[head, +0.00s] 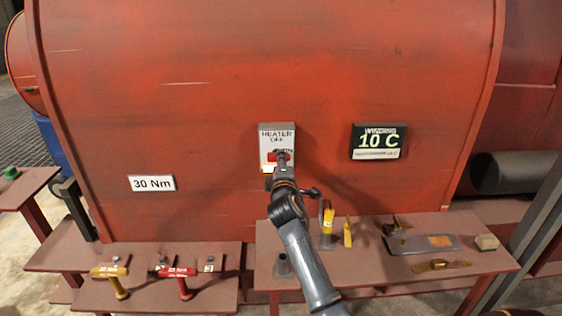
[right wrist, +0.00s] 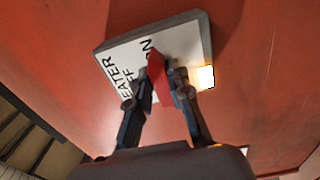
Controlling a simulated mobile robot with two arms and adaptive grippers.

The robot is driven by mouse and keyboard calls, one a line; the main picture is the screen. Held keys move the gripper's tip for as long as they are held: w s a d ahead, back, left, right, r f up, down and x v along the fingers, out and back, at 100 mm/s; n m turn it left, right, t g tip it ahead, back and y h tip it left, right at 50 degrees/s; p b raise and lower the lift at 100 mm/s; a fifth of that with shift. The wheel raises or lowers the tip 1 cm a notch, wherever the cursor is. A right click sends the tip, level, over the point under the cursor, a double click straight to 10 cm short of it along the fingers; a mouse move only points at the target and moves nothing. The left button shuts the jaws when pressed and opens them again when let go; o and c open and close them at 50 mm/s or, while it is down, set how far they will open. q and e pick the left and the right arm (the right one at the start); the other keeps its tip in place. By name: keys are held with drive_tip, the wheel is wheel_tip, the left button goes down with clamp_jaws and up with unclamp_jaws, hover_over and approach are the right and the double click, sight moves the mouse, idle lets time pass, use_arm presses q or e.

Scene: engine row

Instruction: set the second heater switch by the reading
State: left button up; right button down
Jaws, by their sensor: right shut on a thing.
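The heater switch box (head: 277,134) is on the red engine housing in the head view, with "HEATER" and "OFF" on its upper face. The right wrist view shows the box face (right wrist: 130,58) tilted, with "ON" also printed on it. My right gripper (right wrist: 165,80) is shut on the red switch lever (right wrist: 157,72); its fingers hide part of the lever, and I cannot tell its exact setting. A pale yellow lamp (right wrist: 206,77) glows at the box's edge. The winding display (head: 379,141) reads 10 C; its small lower line is unreadable. My left gripper is out of view.
A "30 Nm" plate (head: 152,183) is on the housing at left. A lower shelf holds a yellow-handled tool (head: 118,284) and a red-handled tool (head: 183,284). The right-hand bench has a grey tray (head: 408,244), yellow items and a small block (head: 486,242).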

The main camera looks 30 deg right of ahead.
drive_tip(key=shift+f, duration=0.1)
drive_tip(key=c, duration=1.2)
unclamp_jaws()
drive_tip(key=v, duration=1.2)
drive_tip(key=shift+s, duration=0.1)
